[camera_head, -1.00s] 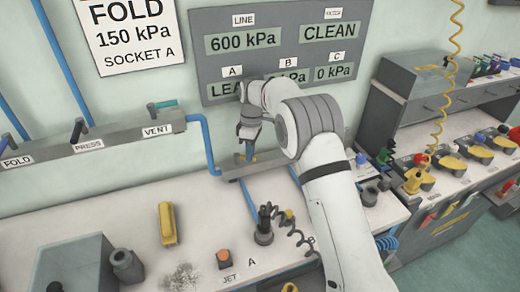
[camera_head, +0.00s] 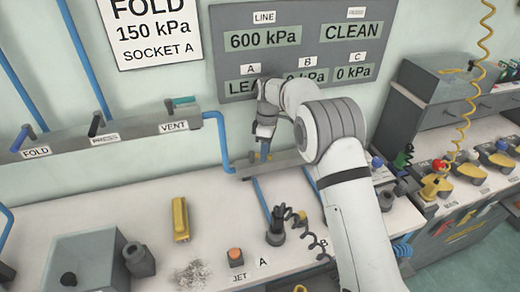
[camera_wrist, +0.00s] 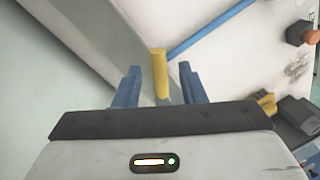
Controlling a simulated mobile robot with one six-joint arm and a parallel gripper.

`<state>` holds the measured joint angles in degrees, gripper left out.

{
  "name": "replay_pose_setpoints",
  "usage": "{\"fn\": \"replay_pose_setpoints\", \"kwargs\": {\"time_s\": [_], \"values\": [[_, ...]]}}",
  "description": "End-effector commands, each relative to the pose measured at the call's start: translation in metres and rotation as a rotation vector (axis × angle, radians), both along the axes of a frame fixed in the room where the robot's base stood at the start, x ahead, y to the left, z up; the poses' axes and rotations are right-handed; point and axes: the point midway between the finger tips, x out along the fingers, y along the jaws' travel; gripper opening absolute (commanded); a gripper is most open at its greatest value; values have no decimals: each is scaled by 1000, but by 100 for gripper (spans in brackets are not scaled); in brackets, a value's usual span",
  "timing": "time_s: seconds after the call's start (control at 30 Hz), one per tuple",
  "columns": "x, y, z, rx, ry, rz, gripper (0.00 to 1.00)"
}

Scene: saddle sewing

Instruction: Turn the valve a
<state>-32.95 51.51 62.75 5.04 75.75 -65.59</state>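A yellow valve handle (camera_wrist: 160,72) stands on the grey manifold against the wall; its tip also shows in the head view (camera_head: 268,156), just below my gripper (camera_head: 265,143). In the wrist view my gripper (camera_wrist: 160,80) is open, with a blue finger on each side of the handle. Gaps show between the handle and both fingers. The manifold (camera_head: 292,160) is partly hidden by my arm. No label on this handle is readable. The wall panel (camera_head: 224,48) shows A with a partly hidden "LEA", and C at 0 kPa.
A blue pipe (camera_head: 217,128) enters the manifold at the left, and blue hoses leave it below. On the bench are a black tool with a coiled cord (camera_head: 276,232), an orange JET button (camera_head: 235,254) and a yellow block (camera_head: 180,219). The FOLD/PRESS/VENT rail (camera_head: 65,146) is at left.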

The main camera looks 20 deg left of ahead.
Motion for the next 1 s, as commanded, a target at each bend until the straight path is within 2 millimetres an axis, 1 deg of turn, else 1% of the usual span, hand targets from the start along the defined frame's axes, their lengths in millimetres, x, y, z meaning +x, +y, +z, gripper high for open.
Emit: {"fn": "replay_pose_setpoints", "kwargs": {"time_s": [0.23,0.33,0.43,0.6,0.73,0.87,1.0], "values": [[-1,1,1,-1,2,1,37],[-1,1,8,0,0,1,37],[0,1,24,1,-2,1,37],[-1,1,58,2,-2,2,37],[-2,2,81,2,-2,2,37],[-2,1,94,0,0,2,37],[-2,1,99,-1,1,2,37]]}}
